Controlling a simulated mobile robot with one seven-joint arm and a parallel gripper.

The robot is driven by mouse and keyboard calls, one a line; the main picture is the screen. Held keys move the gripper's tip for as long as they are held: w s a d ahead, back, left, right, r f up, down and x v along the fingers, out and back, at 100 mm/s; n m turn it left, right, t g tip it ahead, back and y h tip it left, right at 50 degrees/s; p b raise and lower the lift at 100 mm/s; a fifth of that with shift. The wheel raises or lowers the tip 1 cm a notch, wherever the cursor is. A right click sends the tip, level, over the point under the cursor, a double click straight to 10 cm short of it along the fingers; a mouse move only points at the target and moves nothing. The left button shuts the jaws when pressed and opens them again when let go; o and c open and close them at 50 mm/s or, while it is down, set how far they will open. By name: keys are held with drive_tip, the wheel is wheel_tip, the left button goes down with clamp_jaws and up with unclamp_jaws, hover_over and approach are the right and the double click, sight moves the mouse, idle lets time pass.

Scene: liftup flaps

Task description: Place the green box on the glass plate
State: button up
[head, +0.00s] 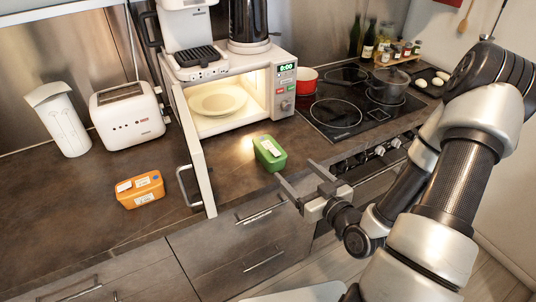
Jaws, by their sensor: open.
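The green box (269,153) sits on the dark countertop just in front of the open microwave, with white labels on it. The glass plate (217,101) lies inside the lit microwave (246,124). The microwave door (195,159) stands open toward the counter's front edge. My gripper (299,181) is open and empty, near the front edge of the counter, to the right of and nearer the camera than the green box. Its fingers point left toward the box without visibly touching it.
An orange box (140,190) lies on the counter left of the door. A toaster (128,115) stands behind it. A red pot (306,81) is right of the microwave, beside the cooktop (345,103). A coffee machine (187,35) and kettle (248,22) stand on the microwave.

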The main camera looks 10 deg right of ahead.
drive_tip(key=w+f+b, duration=0.1)
drive_tip(key=w+b, duration=0.2)
drive_tip(key=b, duration=0.5)
approach(269, 146)
drive_tip(key=x, duration=0.4)
drive_tip(key=shift+w+a+r, duration=0.15)
drive_tip(key=shift+w+a, duration=0.05)
drive_tip(key=shift+w, duration=0.05)
drive_tip(key=shift+f+b+x, duration=0.2)
drive_tip(key=shift+x, duration=1.15)
drive_tip(key=shift+f+b+x, duration=0.15)
drive_tip(key=shift+f+x, duration=0.1)
drive_tip(key=shift+x, duration=1.05)
drive_tip(key=shift+d+r, duration=0.1)
drive_tip(key=c, duration=1.5)
